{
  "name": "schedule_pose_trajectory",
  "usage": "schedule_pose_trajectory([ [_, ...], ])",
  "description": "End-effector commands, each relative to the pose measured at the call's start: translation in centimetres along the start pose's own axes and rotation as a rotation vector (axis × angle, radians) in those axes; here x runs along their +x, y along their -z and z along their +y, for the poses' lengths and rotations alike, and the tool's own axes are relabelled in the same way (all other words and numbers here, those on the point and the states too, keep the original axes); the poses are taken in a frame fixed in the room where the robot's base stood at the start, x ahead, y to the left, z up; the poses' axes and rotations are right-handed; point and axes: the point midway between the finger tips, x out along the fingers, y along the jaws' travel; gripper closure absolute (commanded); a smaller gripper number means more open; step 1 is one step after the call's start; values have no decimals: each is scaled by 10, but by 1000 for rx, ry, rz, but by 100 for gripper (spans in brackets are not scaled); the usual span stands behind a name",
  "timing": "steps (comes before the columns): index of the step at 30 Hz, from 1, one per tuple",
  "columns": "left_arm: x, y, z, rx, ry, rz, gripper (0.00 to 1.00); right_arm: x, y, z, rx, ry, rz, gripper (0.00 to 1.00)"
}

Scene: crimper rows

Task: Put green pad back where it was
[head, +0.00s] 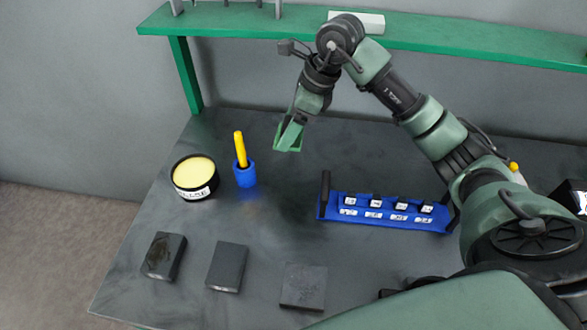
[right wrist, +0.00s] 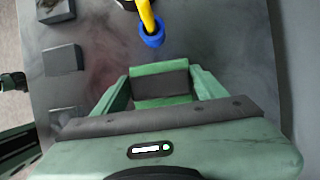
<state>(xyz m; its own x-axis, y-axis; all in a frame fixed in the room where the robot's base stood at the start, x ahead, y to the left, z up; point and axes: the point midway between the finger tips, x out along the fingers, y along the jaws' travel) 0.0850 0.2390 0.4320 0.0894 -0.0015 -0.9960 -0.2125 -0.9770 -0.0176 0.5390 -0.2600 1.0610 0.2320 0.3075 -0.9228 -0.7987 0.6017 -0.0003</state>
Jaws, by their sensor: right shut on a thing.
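My right gripper (head: 297,122) is shut on the green pad and holds it above the back of the table. In the right wrist view the pad (right wrist: 160,84) sits between the two green fingers, with green edges and a dark grey face. In the head view the pad (head: 288,138) is hard to tell apart from the fingers. Three dark blocks lie along the front of the table: a left one (head: 164,256), a middle one (head: 228,267) and a right one (head: 303,287). My left gripper is out of view.
A black tub with yellow contents (head: 194,171) and a blue cup (head: 245,177) with a yellow handle stand at left. A blue rack (head: 330,211) with labelled pieces lies at right. A green shelf (head: 230,20) spans the back. The table's middle is clear.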

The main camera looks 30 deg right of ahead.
Motion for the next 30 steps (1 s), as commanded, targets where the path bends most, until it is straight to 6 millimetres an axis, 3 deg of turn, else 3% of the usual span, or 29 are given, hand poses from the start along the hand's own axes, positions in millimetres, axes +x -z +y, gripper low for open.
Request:
schedule_pose_trajectory([
  [4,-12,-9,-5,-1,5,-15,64,37,16,2,4,-6,3,72],
  [12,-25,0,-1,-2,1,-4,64,95,40,1,4,-3,1,72],
  [18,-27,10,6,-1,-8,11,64,111,46,-1,2,1,-1,72],
  [30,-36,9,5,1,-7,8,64,150,63,-1,1,2,-1,72],
])
